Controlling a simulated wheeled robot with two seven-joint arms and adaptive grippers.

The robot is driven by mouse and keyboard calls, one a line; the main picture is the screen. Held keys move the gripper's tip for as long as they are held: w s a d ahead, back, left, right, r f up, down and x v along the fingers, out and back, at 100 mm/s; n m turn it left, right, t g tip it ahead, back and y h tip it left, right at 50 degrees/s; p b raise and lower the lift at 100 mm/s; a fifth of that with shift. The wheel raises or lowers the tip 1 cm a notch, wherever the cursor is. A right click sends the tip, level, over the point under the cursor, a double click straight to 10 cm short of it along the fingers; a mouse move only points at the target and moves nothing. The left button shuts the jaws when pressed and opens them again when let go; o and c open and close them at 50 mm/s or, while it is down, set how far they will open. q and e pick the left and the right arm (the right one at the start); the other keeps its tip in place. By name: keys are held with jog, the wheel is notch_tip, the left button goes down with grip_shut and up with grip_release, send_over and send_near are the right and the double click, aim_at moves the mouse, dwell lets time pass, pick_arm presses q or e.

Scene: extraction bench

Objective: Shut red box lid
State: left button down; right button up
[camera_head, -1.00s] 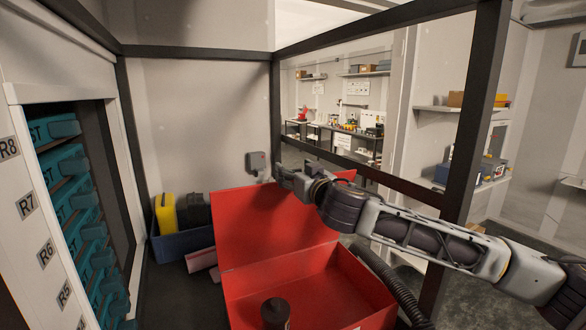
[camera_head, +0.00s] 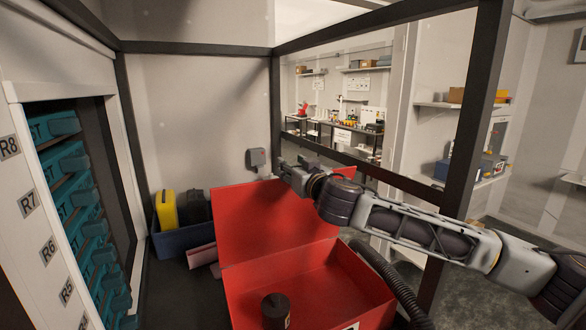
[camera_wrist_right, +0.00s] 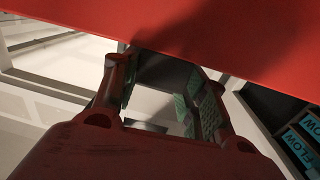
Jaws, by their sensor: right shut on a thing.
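The red box (camera_head: 330,285) stands open on the bench at the bottom middle of the head view. Its red lid (camera_head: 255,230) is raised at the back of the box, leaning up and away. My right gripper (camera_head: 284,170) is at the lid's top edge, its arm reaching in from the right over the lid. My left gripper is not in view.
A dark round container (camera_head: 276,308) is in the box's front part. A blue bin (camera_head: 180,243) with a yellow case (camera_head: 165,210) stands left of the lid. A black hose (camera_head: 390,285) runs along the box's right side. A dark frame post (camera_head: 470,130) stands at right.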

grip_shut()
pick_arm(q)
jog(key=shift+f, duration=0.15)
pick_arm(e)
jog(key=shift+s+f, duration=0.1)
jog(key=shift+f, duration=0.05)
pick_arm(q)
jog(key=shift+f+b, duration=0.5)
jog(key=shift+b, duration=0.2)
pick_arm(e)
jog(key=shift+s+d+f, duration=0.2)
jog(key=shift+s+f, duration=0.05)
jog(key=shift+s, duration=0.3)
